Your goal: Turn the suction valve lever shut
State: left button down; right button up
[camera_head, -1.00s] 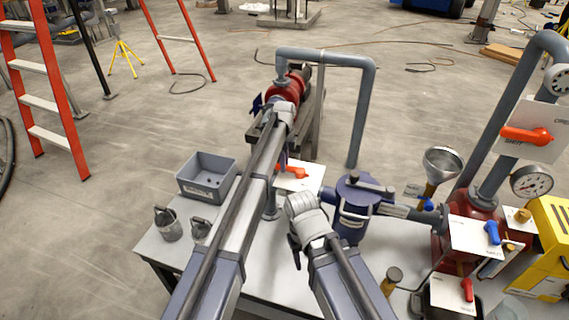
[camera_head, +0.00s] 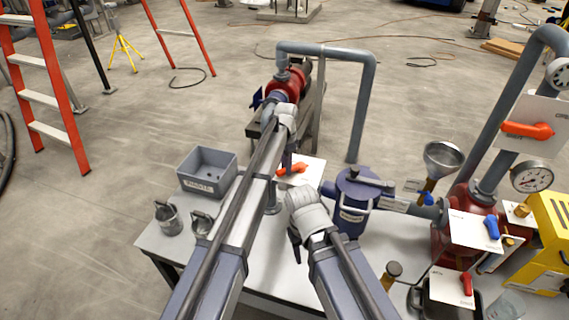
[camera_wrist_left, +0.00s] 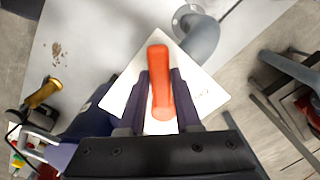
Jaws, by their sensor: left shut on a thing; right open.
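The suction valve lever (camera_head: 294,169) is orange and sits over a white plate (camera_head: 316,170) at the middle of the bench. My left gripper (camera_head: 287,162) reaches down onto it from above. In the left wrist view, the lever (camera_wrist_left: 160,80) stands between the two dark fingers of my left gripper (camera_wrist_left: 162,92), which are shut on it. The lever points up in that view, across the white plate (camera_wrist_left: 125,88), with small lettering at right. My right gripper (camera_head: 296,246) is open and empty over the bench, left of the blue strainer; its fingers are partly hidden by its wrist.
A blue strainer pot (camera_head: 352,190) stands just right of the lever. A grey bin (camera_head: 207,172) and metal cups (camera_head: 168,217) are at left. A red pump (camera_head: 286,85) and grey pipe (camera_head: 366,110) lie behind. Other valves and a gauge (camera_head: 531,178) are at right.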

pick_arm(q)
jog(key=shift+s+d+n, duration=0.5)
jog(key=shift+d+n, duration=0.1)
jog(key=shift+n, duration=0.85)
jog(key=shift+s+d+n, duration=0.55)
jog(key=shift+d+n, duration=0.1)
jog(key=shift+n, duration=0.85)
jog(key=shift+s+d+n, duration=0.5)
jog(key=shift+d+n, duration=0.1)
jog(key=shift+n, duration=0.85)
jog(key=c, duration=0.6)
grip_release()
notch_tip(320, 180, up, 8)
jog(key=p, duration=0.7)
jog(key=shift+p, duration=0.4)
jog(key=shift+f, duration=0.15)
